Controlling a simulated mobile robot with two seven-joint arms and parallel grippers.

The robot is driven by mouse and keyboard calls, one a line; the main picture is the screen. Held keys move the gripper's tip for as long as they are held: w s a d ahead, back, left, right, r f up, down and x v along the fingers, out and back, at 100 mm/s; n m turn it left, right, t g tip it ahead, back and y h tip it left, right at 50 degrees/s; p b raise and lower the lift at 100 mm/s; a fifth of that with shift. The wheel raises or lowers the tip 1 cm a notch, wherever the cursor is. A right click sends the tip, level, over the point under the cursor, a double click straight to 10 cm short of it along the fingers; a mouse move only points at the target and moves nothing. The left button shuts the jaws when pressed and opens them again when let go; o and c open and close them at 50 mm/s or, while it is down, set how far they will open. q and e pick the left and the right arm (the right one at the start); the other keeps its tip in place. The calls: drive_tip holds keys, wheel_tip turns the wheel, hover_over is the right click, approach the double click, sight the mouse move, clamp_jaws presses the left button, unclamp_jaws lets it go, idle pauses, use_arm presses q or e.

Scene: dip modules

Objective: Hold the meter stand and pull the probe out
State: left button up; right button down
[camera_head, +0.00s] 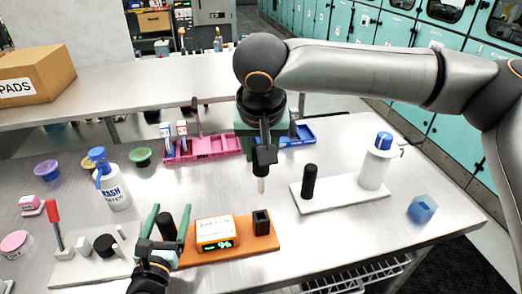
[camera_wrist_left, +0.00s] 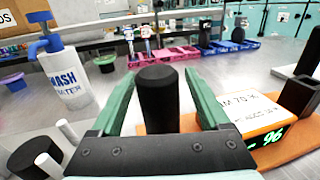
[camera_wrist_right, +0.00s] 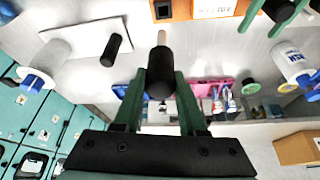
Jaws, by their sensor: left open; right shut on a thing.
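The orange meter stand (camera_head: 232,254) lies at the table's front, with a white-labelled display unit (camera_head: 216,232) reading 96, a black post (camera_head: 166,226) on its left and a square black socket (camera_head: 262,222) on its right. My left gripper (camera_head: 168,213) is open, its green fingers either side of the post. The left wrist view shows the post (camera_wrist_left: 158,98) between them with gaps. My right gripper (camera_wrist_right: 160,95) is shut on the probe's black handle (camera_wrist_right: 159,76). The probe's pale tip (camera_head: 261,185) points down, clear above the socket, which looks empty.
A white base with a black post (camera_head: 309,182) and a blue-topped white cylinder (camera_head: 375,168) stands right. A wash bottle (camera_head: 112,188) and a grey base with a red-handled tool (camera_head: 54,218) are left. Pink trays (camera_head: 210,147) lie behind.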

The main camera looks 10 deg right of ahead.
use_arm(q)
wheel_tip(320, 180, up, 2)
drive_tip(key=shift+r+p, duration=0.15)
drive_tip(key=shift+p, duration=0.5)
use_arm(e)
drive_tip(key=shift+r, duration=0.95)
use_arm(q)
drive_tip(key=shift+r, duration=1.05)
use_arm(e)
drive_tip(key=shift+f, duration=0.1)
use_arm(q)
drive_tip(key=v, duration=0.9)
use_arm(e)
drive_tip(key=shift+f, duration=0.1)
